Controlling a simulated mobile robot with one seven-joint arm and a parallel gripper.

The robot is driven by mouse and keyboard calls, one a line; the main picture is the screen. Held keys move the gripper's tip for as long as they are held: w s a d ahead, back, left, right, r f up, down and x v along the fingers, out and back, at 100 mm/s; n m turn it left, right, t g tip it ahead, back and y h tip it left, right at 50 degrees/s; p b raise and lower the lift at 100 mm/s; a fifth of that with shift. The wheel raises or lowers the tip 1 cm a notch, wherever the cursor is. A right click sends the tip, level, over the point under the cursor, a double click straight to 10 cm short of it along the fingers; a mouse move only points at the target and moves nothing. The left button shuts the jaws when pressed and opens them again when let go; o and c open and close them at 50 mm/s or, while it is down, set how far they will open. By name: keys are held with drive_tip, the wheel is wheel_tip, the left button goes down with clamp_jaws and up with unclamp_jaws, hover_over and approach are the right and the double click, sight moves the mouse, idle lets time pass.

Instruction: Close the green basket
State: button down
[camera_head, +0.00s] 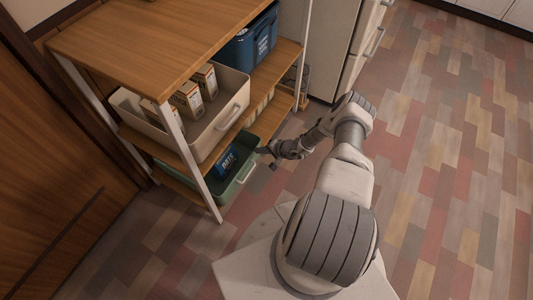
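The green basket (240,183) is on the lowest level of the wooden shelf unit and sticks out past the shelf's front edge. A dark blue package (227,162) lies inside it. Its front wall has a light handle (246,172). The shelf's front post and the white basket above hide part of it. My gripper (267,158) is just right of the green basket's front edge, close to it. The fingers are small and dark here. I cannot tell whether they touch the basket or whether they are open.
A white basket (221,123) with several cartons (188,100) juts out from the middle shelf above. A blue bin (250,42) stands behind it. A white post (193,157) rises at the front left. A pale refrigerator (325,45) stands at the back. The floor (455,150) at right is clear.

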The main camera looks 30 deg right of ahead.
drive_tip(key=shift+w+a, duration=0.6)
drive_tip(key=shift+w, duration=0.3)
drive_tip(key=shift+w+a, duration=0.55)
drive_tip(key=shift+w, duration=0.3)
drive_tip(key=shift+w+r, duration=0.1)
